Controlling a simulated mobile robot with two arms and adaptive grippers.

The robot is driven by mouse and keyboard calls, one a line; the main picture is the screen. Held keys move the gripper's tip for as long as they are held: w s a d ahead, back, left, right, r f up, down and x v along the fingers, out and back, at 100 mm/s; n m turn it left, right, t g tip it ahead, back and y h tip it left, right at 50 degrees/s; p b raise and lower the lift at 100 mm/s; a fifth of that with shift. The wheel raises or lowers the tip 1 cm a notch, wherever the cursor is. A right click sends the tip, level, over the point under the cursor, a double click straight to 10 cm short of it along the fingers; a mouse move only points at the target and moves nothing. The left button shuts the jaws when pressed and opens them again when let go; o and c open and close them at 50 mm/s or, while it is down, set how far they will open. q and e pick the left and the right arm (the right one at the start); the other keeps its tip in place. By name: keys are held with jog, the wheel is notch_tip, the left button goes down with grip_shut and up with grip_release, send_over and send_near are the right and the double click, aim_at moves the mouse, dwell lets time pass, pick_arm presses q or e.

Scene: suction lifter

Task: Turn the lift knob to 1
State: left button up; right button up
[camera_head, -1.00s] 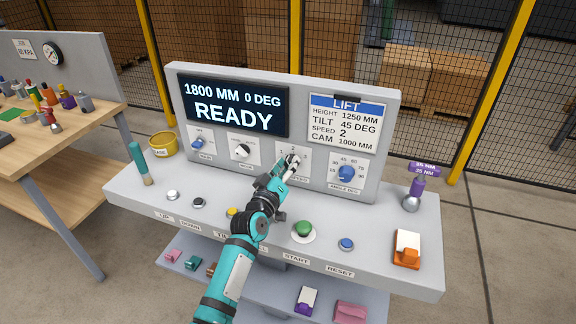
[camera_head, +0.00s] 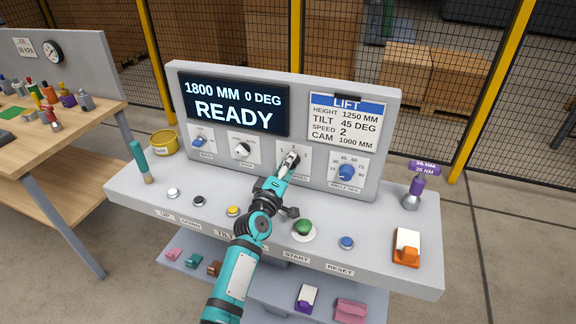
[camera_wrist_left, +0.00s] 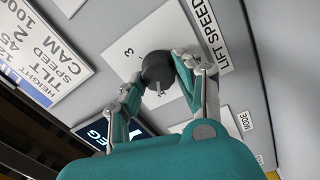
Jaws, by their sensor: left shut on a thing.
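My left gripper (camera_wrist_left: 160,66) is shut on the knob, with a finger on either side. In the head view my left gripper (camera_head: 289,162) covers most of the knob, and 1 and 2 show above it on the plate (camera_head: 304,155). My right gripper is not in view.
The mode knob (camera_head: 241,150) is left of the gripper and the blue angle knob (camera_head: 346,172) right. The green start button (camera_head: 303,228) and yellow button (camera_head: 233,211) are on the ledge near my arm. The display (camera_head: 233,104) reads READY; the lift card (camera_head: 342,121) lists SPEED 2.

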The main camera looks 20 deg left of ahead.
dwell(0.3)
pick_arm(q)
jog(key=o, duration=1.1)
jog(key=shift+o, duration=0.2)
jog(key=s, duration=0.8)
jog(key=s+a, duration=0.1)
jog(key=s, duration=0.3)
jog(key=shift+f, duration=0.4)
